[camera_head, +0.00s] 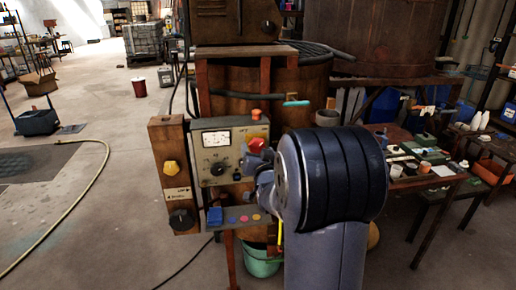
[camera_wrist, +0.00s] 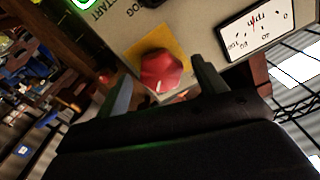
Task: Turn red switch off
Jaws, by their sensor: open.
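The red switch (camera_wrist: 160,72) is a faceted red knob on a yellow square plate in the wrist view. It sits near the edge of a pale control panel (camera_wrist: 205,12). My gripper (camera_wrist: 159,84) is open, with one dark finger towards each side of the knob; I cannot tell if either touches it. In the head view my gripper (camera_head: 262,160) is in front of the panel's right side, and a red knob (camera_head: 256,146) shows just above it. My arm hides part of the panel there.
A dial meter (camera_wrist: 258,28) is beside the knob. Left of the panel, a wooden post carries a yellow knob (camera_head: 171,168) and a black knob (camera_head: 182,219). A green bucket (camera_head: 262,262) stands below. A cluttered table (camera_head: 425,180) is to the right. The floor at left is mostly open, with a hose.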

